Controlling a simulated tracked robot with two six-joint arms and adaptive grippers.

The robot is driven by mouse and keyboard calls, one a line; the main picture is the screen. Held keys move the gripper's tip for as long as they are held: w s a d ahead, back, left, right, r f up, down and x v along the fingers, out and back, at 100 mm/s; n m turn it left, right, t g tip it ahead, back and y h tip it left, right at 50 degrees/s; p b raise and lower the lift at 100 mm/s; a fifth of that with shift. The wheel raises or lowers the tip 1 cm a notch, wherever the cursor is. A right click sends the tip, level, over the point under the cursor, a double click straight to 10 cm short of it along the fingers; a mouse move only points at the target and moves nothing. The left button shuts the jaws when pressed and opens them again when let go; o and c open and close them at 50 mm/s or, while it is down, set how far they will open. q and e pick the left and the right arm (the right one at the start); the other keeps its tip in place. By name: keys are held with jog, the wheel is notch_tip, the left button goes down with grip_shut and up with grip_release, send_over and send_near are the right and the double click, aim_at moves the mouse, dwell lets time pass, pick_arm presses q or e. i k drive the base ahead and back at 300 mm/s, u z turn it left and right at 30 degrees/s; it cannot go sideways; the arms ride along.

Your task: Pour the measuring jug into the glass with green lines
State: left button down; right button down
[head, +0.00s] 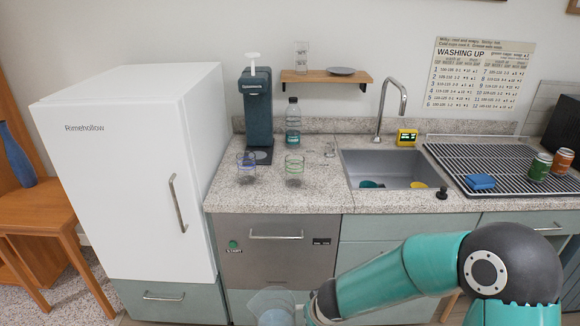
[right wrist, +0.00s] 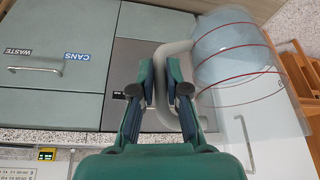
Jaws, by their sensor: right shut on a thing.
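The glass with green lines (head: 294,170) stands upright on the counter, left of the sink. A similar glass with blue lines (head: 246,167) stands to its left. The clear measuring jug (head: 270,307) is at the bottom of the head view, in front of and below the counter edge, partly cut off. In the right wrist view the jug (right wrist: 238,65) shows red lines and something pale blue inside. My right gripper (right wrist: 163,80) is shut on the jug's handle; it also shows at the bottom of the head view (head: 313,304). My left gripper is not in view.
A dark dispenser (head: 257,110) and a bottle (head: 293,122) stand behind the glasses. The sink (head: 390,170) with its tap is to the right, then a black rack (head: 500,165) with a blue sponge and cans. A white fridge (head: 130,170) stands left. The counter before the glasses is clear.

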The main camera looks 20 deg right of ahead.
aim_at(295, 172)
jog(key=u, duration=0.05)
jog(key=i, duration=0.85)
jog(key=z, duration=0.1)
